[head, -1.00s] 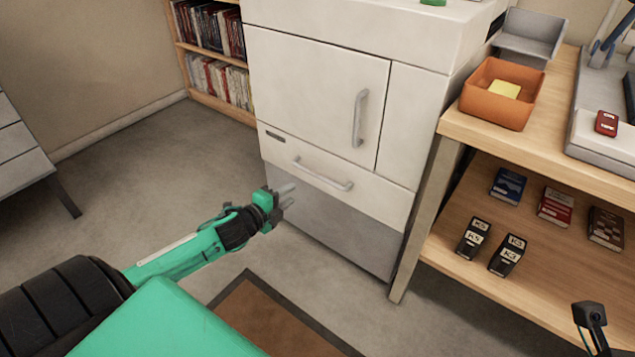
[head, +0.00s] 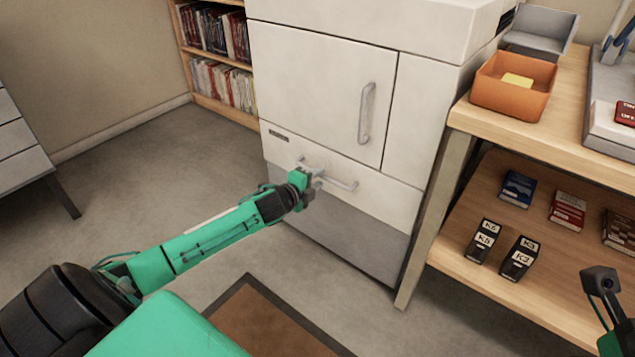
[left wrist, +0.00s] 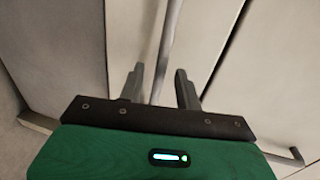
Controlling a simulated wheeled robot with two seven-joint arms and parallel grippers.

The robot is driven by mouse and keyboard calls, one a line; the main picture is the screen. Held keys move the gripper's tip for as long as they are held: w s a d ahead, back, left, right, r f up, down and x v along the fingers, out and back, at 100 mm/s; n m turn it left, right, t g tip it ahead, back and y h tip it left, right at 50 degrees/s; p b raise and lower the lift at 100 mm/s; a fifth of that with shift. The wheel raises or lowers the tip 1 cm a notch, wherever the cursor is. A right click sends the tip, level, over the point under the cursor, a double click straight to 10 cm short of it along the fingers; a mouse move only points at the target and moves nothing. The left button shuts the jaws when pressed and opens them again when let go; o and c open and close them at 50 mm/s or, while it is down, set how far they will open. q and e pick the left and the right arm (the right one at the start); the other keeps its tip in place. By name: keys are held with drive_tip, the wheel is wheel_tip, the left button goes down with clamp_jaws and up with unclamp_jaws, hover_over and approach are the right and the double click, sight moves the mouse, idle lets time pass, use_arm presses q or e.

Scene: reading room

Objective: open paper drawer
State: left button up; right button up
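The paper drawer (head: 385,193) is the white front panel low on the copier, below the large door, and it is closed. Its grey horizontal handle (head: 341,184) is partly hidden by my left gripper (head: 314,182), which is at the handle's left part. In the left wrist view the left gripper (left wrist: 160,85) has its two fingers apart, with the handle bar (left wrist: 168,45) running between them. I see a gap around the bar, so the fingers are not shut on it. The dark end of my right arm (head: 600,281) shows at the lower right, its fingers unclear.
The copier's door (head: 320,90) with a vertical handle (head: 366,113) is above the drawer. A wooden shelf table (head: 480,125) stands close on the right, with an orange tray (head: 512,98) and several small boxes. A bookshelf (head: 222,62) is behind left.

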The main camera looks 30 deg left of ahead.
use_arm(q)
drive_tip(key=shift+w, duration=0.3)
clamp_jaws()
drive_tip(key=shift+s, duration=0.2)
